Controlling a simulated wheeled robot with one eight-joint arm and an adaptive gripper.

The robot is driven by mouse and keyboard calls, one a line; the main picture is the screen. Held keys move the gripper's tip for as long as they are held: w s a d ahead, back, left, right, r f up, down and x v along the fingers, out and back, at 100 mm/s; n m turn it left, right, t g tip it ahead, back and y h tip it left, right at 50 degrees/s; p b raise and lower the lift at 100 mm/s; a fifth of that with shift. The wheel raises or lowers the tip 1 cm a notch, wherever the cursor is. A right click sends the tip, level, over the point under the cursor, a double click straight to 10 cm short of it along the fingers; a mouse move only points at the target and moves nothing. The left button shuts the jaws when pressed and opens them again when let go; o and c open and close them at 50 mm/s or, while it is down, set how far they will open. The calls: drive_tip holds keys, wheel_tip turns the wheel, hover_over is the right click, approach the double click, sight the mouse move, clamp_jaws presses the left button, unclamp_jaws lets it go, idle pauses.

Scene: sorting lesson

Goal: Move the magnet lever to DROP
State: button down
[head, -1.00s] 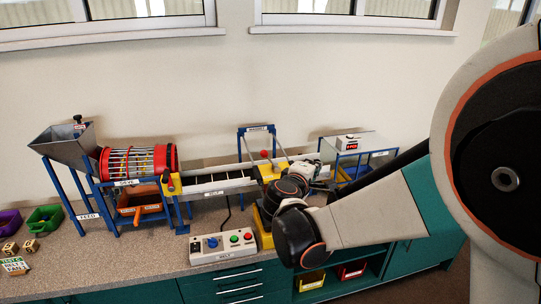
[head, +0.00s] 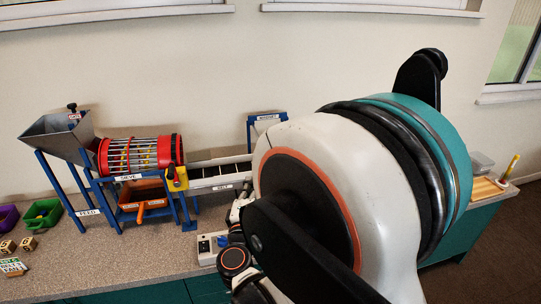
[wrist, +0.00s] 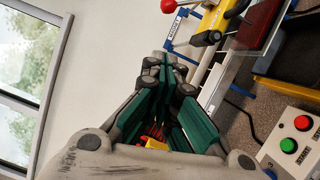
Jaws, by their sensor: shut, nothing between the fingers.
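The magnet lever shows at the top of the wrist view as a metal rod with a red ball knob (wrist: 168,6), beside the magnet's blue frame with a white label. In the head view only the top of the magnet frame (head: 267,118) shows, and my arm hides the lever. My gripper (wrist: 165,68) is shut and empty in the wrist view. Its fingers are apart from the red knob, which lies above them in the picture. No DROP mark can be read in either view.
The belt (head: 222,170) runs right from the red sieve drum (head: 140,155). The control box (wrist: 288,148) with green and red buttons stands at the lower right of the wrist view. A window (wrist: 22,85) is at its left.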

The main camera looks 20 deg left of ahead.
drive_tip(key=d+b+x, duration=0.2)
drive_tip(key=b+x, duration=0.1)
drive_tip(key=x, duration=1)
drive_tip(key=shift+w+d+r, duration=0.2)
drive_tip(key=shift+d+r, duration=0.05)
drive_tip(key=shift+d, duration=0.25)
drive_tip(key=shift+r, duration=0.15)
drive_tip(key=shift+w+d+r+m, duration=0.15)
drive_tip(key=shift+m, duration=0.25)
